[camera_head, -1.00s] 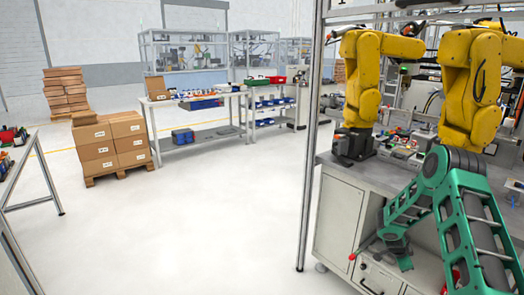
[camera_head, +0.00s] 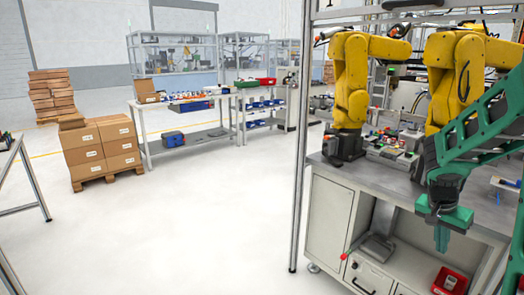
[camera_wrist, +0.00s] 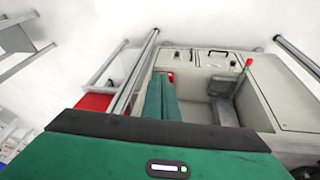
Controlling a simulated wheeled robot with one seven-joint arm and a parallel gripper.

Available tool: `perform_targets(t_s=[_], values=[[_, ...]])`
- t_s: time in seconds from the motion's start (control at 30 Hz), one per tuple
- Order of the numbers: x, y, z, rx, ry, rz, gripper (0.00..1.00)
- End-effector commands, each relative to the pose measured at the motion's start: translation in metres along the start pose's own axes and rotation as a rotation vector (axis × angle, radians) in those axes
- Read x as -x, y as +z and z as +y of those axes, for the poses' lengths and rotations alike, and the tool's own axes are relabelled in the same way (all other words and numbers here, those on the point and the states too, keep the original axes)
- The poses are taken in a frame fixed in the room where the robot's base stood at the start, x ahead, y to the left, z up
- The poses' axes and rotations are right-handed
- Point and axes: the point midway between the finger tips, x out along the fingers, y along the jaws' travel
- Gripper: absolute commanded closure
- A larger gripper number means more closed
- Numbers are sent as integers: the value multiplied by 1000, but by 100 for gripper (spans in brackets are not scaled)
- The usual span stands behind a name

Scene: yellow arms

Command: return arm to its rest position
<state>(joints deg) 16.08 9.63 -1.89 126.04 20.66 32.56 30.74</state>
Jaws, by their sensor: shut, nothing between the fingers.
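My green arm enters from the right in the head view. My gripper (camera_head: 441,238) hangs in front of the workbench's (camera_head: 400,185) front edge, fingers pointing down, shut and empty. In the wrist view my gripper's fingers (camera_wrist: 162,97) lie together with nothing between them. Behind them in that view are the bench's cabinet and shelf area.
Two yellow robot arms (camera_head: 349,90) stand on the workbench among small parts. A red bin (camera_head: 449,282) sits low under the bench. A metal post (camera_head: 299,150) rises at the bench's left. Stacked cartons (camera_head: 101,147) stand at left; the floor (camera_head: 210,220) between is clear.

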Motion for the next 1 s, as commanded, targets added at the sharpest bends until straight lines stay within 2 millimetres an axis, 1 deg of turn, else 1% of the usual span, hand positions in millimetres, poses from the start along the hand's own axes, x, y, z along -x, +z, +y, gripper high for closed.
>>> perform_targets(t_s=[0.03,0.2,0.27,0.4,0.6,0.7,0.8,0.9,1.0], values=[[15,10,13,25,-7,-14,100],[49,47,54,126,-27,-80,100],[60,62,68,162,-37,-105,100],[82,99,99,252,-71,-161,100],[104,155,139,385,-135,-238,100],[110,178,153,442,-166,-266,100],[114,194,163,482,-188,-287,100],[116,203,168,507,-201,-300,100],[116,206,169,515,-205,-303,100]])
